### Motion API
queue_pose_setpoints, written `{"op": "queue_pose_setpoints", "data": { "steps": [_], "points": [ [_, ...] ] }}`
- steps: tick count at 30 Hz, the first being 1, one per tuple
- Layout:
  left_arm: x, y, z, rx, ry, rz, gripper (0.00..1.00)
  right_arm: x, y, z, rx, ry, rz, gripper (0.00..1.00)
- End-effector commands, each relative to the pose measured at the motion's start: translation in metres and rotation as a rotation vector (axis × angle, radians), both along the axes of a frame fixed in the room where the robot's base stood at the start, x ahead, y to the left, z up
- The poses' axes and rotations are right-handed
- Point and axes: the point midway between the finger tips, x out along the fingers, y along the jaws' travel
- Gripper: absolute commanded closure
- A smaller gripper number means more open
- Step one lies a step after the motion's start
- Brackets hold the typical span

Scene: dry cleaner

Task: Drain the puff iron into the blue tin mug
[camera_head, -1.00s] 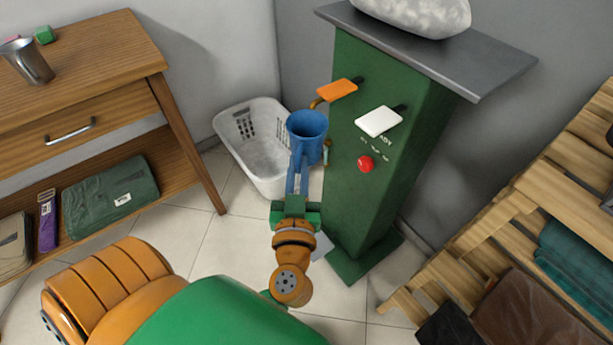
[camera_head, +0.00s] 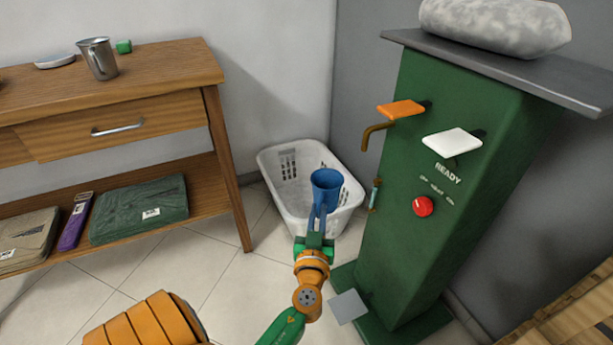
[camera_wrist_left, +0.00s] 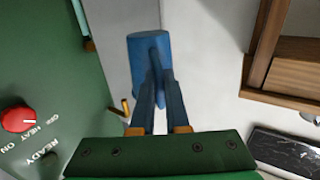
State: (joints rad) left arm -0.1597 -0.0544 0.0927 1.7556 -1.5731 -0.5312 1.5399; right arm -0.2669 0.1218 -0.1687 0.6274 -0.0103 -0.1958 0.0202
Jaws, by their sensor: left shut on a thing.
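My left gripper (camera_head: 319,212) is shut on the blue tin mug (camera_head: 326,183), which is upright with its mouth up. The mug is left of the puff iron (camera_head: 450,240), clear of it, and in front of the laundry basket in the picture. In the left wrist view the mug (camera_wrist_left: 146,45) sits at the tips of the blue fingers. The puff iron is a green cabinet with a bent brown spout (camera_head: 374,132), a small teal-handled valve (camera_head: 375,192), an orange paddle (camera_head: 400,109), a white paddle (camera_head: 452,142) and a red knob (camera_head: 423,206). My right gripper is out of view.
A white laundry basket (camera_head: 275,165) stands behind the mug. A grey plate (camera_head: 348,306) sits low at the iron's base. A slatted wooden rack (camera_head: 575,320) is at lower right.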

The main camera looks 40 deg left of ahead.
Motion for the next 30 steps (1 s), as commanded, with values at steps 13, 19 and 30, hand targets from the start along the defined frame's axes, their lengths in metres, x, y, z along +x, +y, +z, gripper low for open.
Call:
{"op": "queue_pose_setpoints", "data": {
  "steps": [13, 19, 30],
  "points": [
    [0.066, -0.028, 0.019, -0.002, -0.004, -0.001, 1.00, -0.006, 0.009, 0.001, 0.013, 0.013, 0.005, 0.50],
    [0.084, -0.035, 0.026, 0.000, -0.003, 0.000, 1.00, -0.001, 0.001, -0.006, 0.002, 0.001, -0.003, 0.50],
    [0.088, -0.037, 0.029, 0.000, 0.000, -0.001, 1.00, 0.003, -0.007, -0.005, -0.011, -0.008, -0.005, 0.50]
  ]
}}
